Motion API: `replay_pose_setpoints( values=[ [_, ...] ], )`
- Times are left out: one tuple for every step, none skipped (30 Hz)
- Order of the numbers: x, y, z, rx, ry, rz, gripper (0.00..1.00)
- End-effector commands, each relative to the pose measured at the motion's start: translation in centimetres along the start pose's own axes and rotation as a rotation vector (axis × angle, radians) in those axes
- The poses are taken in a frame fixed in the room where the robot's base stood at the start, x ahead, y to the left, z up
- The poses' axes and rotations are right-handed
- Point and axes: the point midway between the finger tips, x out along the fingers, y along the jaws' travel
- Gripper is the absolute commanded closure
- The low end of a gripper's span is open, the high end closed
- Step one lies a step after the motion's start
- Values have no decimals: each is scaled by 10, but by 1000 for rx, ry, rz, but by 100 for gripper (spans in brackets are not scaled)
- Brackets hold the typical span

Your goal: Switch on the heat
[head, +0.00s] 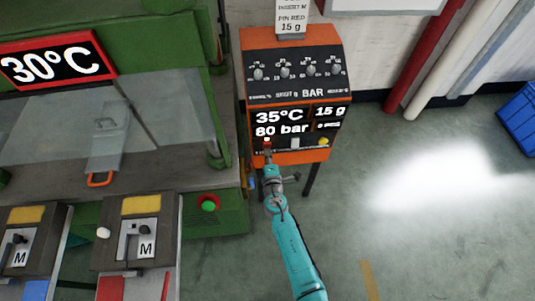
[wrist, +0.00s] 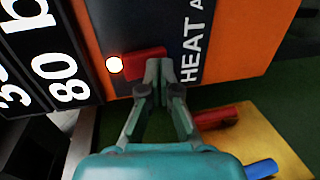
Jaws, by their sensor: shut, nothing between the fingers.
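An orange control cabinet (head: 243,92) shows 35°C, 15 g and 80 bar on its black display (head: 283,122). In the wrist view, a red switch (wrist: 140,63) sits on the dark panel beside a lettered label, HEAT A (wrist: 192,50), whose end is cut off. A round lamp (wrist: 114,65) next to the switch glows white with a red rim. My gripper (wrist: 158,70) is shut and empty, its fingertips at the switch's edge; I cannot tell whether they touch. In the head view my gripper (head: 267,158) is at the cabinet's lower left front.
A green machine (head: 150,30) with a 30°C sign (head: 60,62) stands at left, with a red-and-green button (head: 208,204) low on it. A yellow knob (head: 323,142) is at the cabinet's lower right. Floor to the right is clear, up to a blue crate (head: 518,118).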

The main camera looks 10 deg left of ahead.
Motion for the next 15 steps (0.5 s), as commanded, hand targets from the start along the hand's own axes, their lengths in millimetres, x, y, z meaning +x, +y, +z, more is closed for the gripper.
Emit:
replay_pose_setpoints(
  values=[
    [-6, -4, 1, -1, 0, -3, 100],
    [-10, -6, 2, -1, -1, -4, 100],
    [-15, -8, 2, -1, -1, -3, 100],
    [-20, -10, 3, -1, -2, -4, 100],
    [-25, -14, 3, -1, -2, -5, 100],
    [-32, -16, 4, 0, -3, -4, 100],
    [-38, -19, 3, -1, -2, -5, 100],
    [-44, -21, 3, -1, -2, -5, 100],
    [-52, -24, 3, -1, -1, -5, 100],
    [-57, -26, 3, -1, -1, -5, 100],
    [-63, -28, 3, -1, -2, -4, 100],
    [-71, -32, 3, -1, -2, -5, 100],
    [-76, -34, 3, -1, -3, -5, 100],
    [-82, -36, 4, -2, -3, -4, 100],
    [-88, -38, 3, -1, -2, -4, 100]
  ],
)
